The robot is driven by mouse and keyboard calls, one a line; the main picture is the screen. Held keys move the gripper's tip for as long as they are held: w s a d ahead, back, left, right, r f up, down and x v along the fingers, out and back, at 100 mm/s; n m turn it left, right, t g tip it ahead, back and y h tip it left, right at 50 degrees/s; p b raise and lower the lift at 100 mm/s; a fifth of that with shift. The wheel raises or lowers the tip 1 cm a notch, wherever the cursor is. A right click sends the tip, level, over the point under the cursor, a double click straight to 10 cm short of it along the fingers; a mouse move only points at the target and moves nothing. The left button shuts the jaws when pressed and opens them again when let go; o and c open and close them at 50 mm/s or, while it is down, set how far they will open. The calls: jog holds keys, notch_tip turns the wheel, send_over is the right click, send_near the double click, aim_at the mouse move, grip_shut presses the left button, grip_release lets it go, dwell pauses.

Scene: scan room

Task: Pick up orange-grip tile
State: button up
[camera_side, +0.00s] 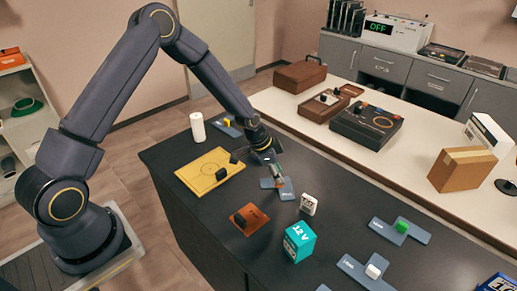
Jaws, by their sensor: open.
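My gripper (274,174) is open and points down at a blue-grey tile (287,191) on the dark table. The fingers are right over the tile's far part, and any grip there is hidden by them, so I cannot see its colour. I cannot tell whether the fingers touch it. No clearly orange grip shows on the other tiles: one has a yellow grip (230,122), one a green grip (402,225) and one a white grip (373,271).
The dark table (345,210) has bare room to the right.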

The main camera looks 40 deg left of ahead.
jog(key=x, duration=0.4)
jog(key=shift+a, duration=0.25)
grip_shut()
